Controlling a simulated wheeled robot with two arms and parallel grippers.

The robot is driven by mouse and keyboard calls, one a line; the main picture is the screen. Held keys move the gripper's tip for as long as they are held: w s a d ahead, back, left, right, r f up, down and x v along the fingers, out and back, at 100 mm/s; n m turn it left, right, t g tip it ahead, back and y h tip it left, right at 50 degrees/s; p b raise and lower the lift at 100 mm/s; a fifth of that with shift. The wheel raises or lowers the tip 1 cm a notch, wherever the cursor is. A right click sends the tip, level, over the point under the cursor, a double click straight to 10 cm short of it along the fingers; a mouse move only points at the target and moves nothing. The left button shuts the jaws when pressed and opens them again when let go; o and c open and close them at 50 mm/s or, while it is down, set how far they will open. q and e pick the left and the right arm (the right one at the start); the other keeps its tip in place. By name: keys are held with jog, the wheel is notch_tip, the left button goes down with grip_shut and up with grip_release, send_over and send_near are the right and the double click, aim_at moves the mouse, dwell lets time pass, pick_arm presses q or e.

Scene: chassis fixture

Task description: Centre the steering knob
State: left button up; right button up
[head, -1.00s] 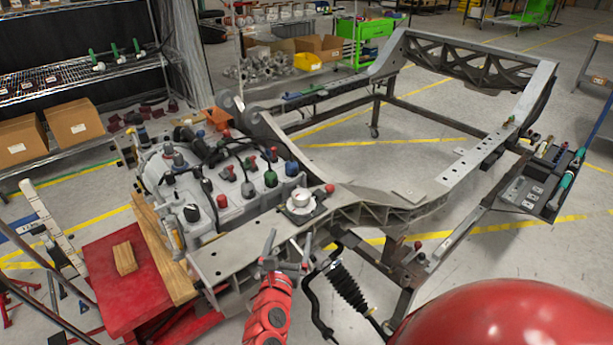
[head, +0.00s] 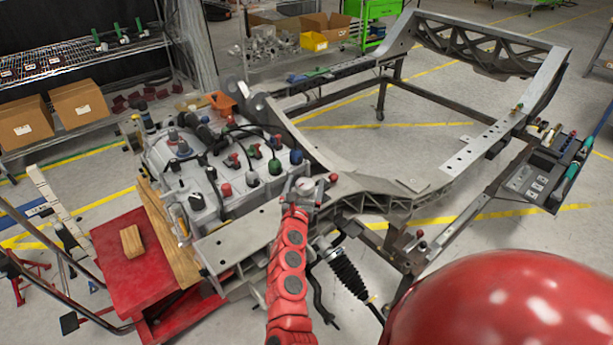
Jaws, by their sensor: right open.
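The steering knob (head: 305,185) is a small round silver piece on the flat plate of the grey metal chassis (head: 240,241), near the middle of the head view. A red ball tip (head: 333,178) sticks out at its right side. My right gripper (head: 299,193) reaches up from below on its red arm and is open at the knob's near side. It hides the knob's near part and most of its dark base. I cannot tell whether the fingers touch the knob. My left gripper is not in view.
A grey engine-like block (head: 225,180) with several coloured caps stands close to the left of the knob. A black bellows boot (head: 348,273) hangs below right. A red table (head: 132,268) with a wooden block (head: 132,241) is at left. The chassis frame's middle is open.

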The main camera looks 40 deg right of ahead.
jog(key=shift+w+d, duration=0.4)
jog(key=shift+w, duration=0.2)
jog(key=shift+x, duration=0.8)
jog(key=shift+s, duration=0.1)
